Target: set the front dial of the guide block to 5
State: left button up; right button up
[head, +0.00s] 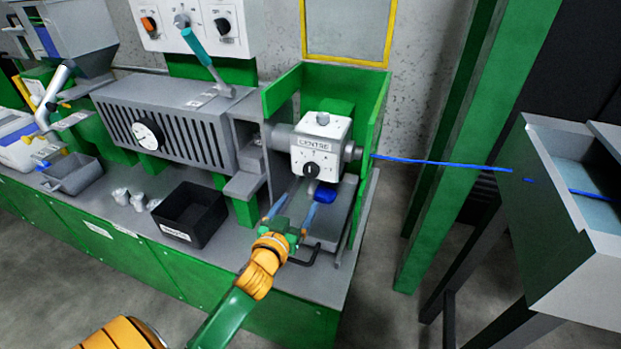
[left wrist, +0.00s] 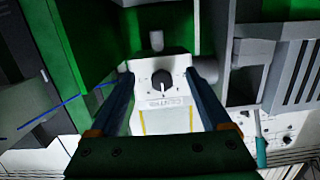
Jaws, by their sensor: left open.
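The guide block (head: 322,146) is a pale box with a "CENTRE" label, inside a green open housing. Its black front dial (head: 311,171) has a light pointer mark; the number it points to is too small to read. The dial also shows in the left wrist view (left wrist: 162,80), where the block appears upside down. My left gripper (head: 297,196) is open and empty, in front of and below the dial in the head view. In the left wrist view its fingertips (left wrist: 161,75) lie on either side of the dial, with gaps, touching nothing that I can see. My right gripper is not in view.
A blue cable (head: 450,164) runs from the block's right side to a grey trough (head: 570,215). Green housing walls (head: 376,125) flank the block. A black bin (head: 188,214) stands left on the bench. A blue piece (head: 325,192) lies below the block.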

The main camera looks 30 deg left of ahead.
aim_at(309, 173)
pick_arm(q)
jog(key=shift+t, duration=0.8)
jog(key=w+r, duration=0.1)
jog(key=w, duration=0.1)
jog(key=w+a+r, duration=0.1)
jog(key=w, duration=0.2)
jog(key=w+a+r, duration=0.1)
jog(key=w, duration=0.2)
jog(key=shift+c, duration=0.3)
grip_shut()
